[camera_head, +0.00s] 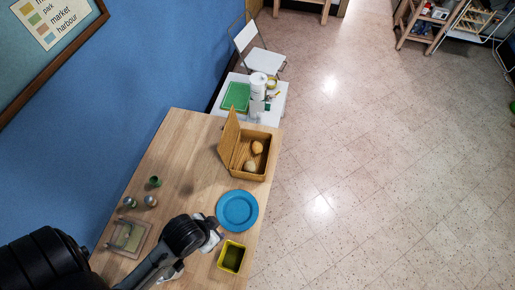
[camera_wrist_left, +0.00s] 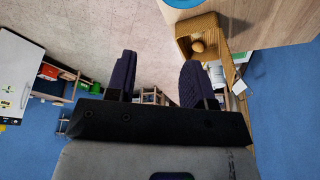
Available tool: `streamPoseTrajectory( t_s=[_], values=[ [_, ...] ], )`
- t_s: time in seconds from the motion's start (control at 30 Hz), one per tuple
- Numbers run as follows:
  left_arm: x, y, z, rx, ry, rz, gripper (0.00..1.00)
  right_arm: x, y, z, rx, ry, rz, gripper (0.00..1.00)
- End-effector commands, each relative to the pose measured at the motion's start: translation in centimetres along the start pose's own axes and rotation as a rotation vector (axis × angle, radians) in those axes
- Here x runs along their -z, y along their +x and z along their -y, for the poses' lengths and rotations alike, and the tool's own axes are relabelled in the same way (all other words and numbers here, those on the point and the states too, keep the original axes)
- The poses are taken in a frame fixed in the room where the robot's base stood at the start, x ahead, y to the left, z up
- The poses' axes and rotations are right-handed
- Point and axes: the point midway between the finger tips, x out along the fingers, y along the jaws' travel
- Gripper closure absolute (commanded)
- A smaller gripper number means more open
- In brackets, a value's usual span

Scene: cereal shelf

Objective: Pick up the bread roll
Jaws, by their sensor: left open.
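A brown bread basket (camera_head: 236,172) stands on the wooden table with its lid tilted open. A tan bread roll (camera_head: 257,147) lies inside it, with a paler round roll (camera_head: 250,166) nearer the front. In the left wrist view the basket (camera_wrist_left: 183,46) is at upper right, with one roll (camera_wrist_left: 198,46) visible inside. My left gripper (camera_wrist_left: 155,80) is open, with nothing between its fingers. In the head view it (camera_head: 212,238) is over the near part of the table, beside the blue plate and apart from the basket. My right gripper is not in view.
A blue plate (camera_head: 237,210) lies between my left gripper and the basket. A yellow square container (camera_head: 232,257) stands at the table's right edge. A glass tray (camera_head: 128,238), small metal shakers and a green cup (camera_head: 155,182) are at left. A blue wall borders the table.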

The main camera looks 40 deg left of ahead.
Motion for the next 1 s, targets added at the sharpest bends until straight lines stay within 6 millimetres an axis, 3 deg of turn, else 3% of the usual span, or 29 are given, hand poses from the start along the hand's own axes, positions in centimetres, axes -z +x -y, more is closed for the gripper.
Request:
streamPoseTrajectory(
  t_s=[0.2, 0.7, 1.0],
  values=[
    [0.0, 0.0, 0.0, 0.0, 0.0, 0.0, 0.51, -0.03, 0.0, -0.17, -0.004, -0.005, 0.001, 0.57],
    [-0.08, 0.01, 0.39, 0.01, 0.013, 0.002, 0.03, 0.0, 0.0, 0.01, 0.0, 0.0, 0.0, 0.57],
    [0.75, 0.53, 0.27, 0.007, 0.005, -0.021, 0.03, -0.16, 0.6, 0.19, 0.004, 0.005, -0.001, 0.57]
  ],
)
